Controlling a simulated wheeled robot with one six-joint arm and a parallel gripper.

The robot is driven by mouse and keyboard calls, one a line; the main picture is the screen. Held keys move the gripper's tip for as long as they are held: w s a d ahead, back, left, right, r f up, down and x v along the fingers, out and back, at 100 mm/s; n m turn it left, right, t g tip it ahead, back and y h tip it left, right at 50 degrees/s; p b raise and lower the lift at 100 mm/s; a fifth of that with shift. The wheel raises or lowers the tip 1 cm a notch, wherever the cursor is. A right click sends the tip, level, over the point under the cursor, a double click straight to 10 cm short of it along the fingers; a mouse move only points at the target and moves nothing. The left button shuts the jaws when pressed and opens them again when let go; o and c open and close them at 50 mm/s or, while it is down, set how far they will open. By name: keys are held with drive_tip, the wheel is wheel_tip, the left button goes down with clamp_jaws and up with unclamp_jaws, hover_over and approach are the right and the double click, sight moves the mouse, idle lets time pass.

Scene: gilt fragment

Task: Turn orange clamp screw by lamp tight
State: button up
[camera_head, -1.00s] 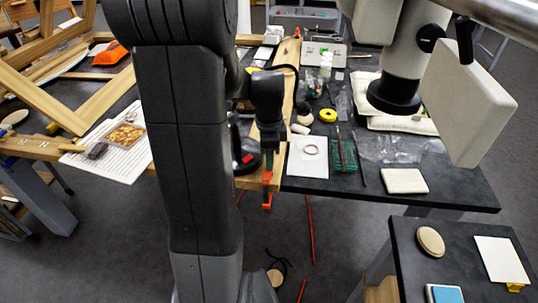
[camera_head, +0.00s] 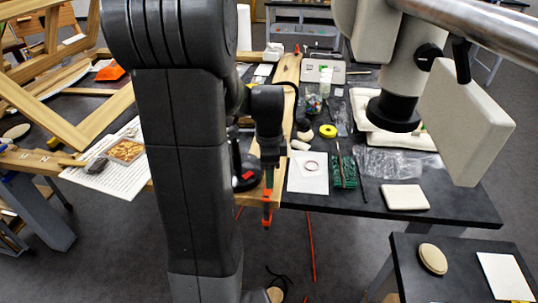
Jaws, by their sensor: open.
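The orange clamp (camera_head: 267,215) hangs upright at the front edge of the bench, right of my arm's large dark link. Its lower orange end shows below the wooden edge. Its upper part is mostly covered by my gripper. My gripper (camera_head: 269,172) points down over the clamp, open, its fingers at or just above the clamp's upper part. I cannot tell whether they touch it or are around it. A dark round object with a red mark (camera_head: 246,176), possibly the lamp's base, stands just left of the gripper, partly hidden by my arm.
A white sheet with a ring (camera_head: 308,172) and a green mat (camera_head: 343,170) lie right of the gripper. A large white-and-black instrument (camera_head: 400,95) stands at the right. Wooden frames (camera_head: 60,90) fill the left. Red cords (camera_head: 311,245) hang below the bench edge.

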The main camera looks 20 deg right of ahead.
wheel_tip(320, 180, up, 13)
idle(0.3)
idle(0.5)
wheel_tip(320, 180, down, 14)
drive_tip(key=shift+r, duration=0.1)
idle(0.3)
